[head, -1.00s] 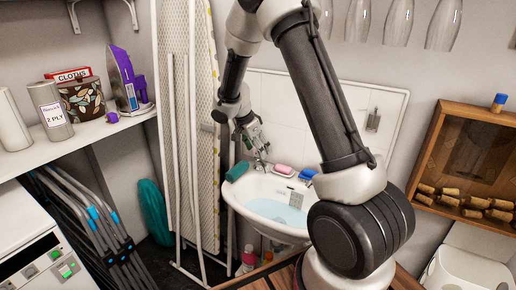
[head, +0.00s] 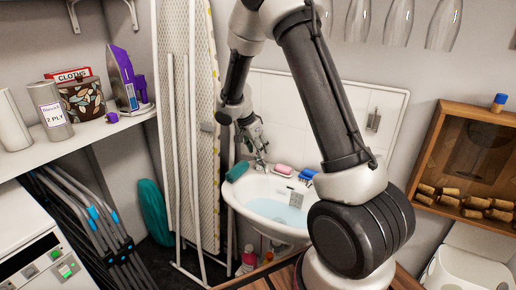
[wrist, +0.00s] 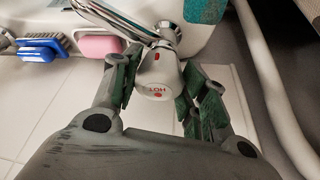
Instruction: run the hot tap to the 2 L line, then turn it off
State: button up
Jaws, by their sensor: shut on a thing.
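The chrome tap body (wrist: 128,22) runs up and left from the knob. In the head view my gripper (head: 259,158) is at the back left rim of the white basin (head: 236,200). Pale blue water (head: 275,211) lies in the basin. A small grey-white marked plate (head: 296,199) stands at the basin's inner back wall; its marks are too small to read.
Pink soap (head: 283,169), a blue brush (head: 307,174) and a teal sponge (head: 237,172) lie along the basin's back rim. An ironing board (head: 205,130) and white poles stand close on the left. A wooden cabinet (head: 437,130) hangs at right.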

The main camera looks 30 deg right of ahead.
jog(key=n, duration=0.2)
jog(key=n+t, duration=0.1)
jog(key=shift+s+d+n+y, duration=0.1)
jog(key=shift+s+n+y, duration=0.1)
jog(key=shift+n+y, duration=0.2)
jog(key=shift+n+t+y, duration=0.35)
jog(key=shift+n, duration=0.8)
jog(key=shift+n+t+y, duration=0.35)
jog(key=shift+n, duration=0.8)
jog(key=o, duration=1)
jog(key=shift+o, duration=0.2)
jog(key=shift+r, duration=0.15)
jog(key=shift+s+r, duration=0.1)
jog(key=shift+r, duration=0.5)
jog(key=v, duration=1)
jog(key=shift+s+r, duration=0.15)
jog(key=shift+s, duration=0.15)
